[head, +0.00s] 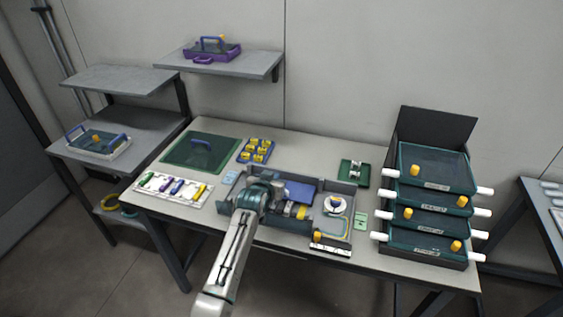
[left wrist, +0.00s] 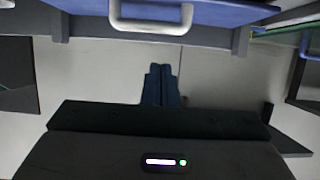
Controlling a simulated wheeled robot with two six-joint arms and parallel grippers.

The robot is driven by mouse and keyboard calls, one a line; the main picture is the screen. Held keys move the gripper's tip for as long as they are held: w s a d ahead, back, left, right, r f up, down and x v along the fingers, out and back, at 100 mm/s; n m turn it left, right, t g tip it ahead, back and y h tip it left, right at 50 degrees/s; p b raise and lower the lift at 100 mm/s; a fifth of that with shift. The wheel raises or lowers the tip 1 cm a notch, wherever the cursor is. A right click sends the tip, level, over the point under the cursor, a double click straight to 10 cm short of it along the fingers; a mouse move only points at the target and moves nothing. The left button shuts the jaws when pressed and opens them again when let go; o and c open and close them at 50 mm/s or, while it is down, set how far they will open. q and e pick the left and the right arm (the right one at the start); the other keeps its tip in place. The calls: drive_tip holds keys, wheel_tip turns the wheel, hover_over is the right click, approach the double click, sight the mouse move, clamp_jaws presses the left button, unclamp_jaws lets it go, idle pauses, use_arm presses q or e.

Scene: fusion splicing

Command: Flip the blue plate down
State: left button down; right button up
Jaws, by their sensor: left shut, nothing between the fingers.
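The blue plate (head: 300,191) sits tilted in the dark grey tray (head: 280,221) at the table's middle, partly behind my left arm. In the left wrist view a blue panel (left wrist: 220,13), likely this plate, runs along the top edge with a pale U-shaped handle (left wrist: 151,22). My left gripper (head: 272,184) is over the left part of the tray, beside the plate. In the left wrist view its fingers (left wrist: 161,72) are together and empty, apart from the handle. The exact fingertip position is hidden in the head view. My right gripper is out of view.
A green mat (head: 190,160) and a white rack (head: 160,187) lie to the left. Stacked dark green drawers (head: 430,210) stand at the right.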

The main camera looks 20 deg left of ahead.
use_arm(q)
drive_tip(key=shift+s+f+t, duration=0.4)
drive_tip(key=shift+f, duration=0.2)
drive_tip(key=shift+s+t+b, duration=0.2)
drive_tip(key=shift+t+b, duration=0.1)
drive_tip(key=shift+b, duration=0.1)
drive_tip(key=shift+s+f, duration=0.45)
drive_tip(key=shift+f, duration=0.15)
drive_tip(key=shift+s+f, duration=0.2)
drive_tip(key=shift+f, duration=0.2)
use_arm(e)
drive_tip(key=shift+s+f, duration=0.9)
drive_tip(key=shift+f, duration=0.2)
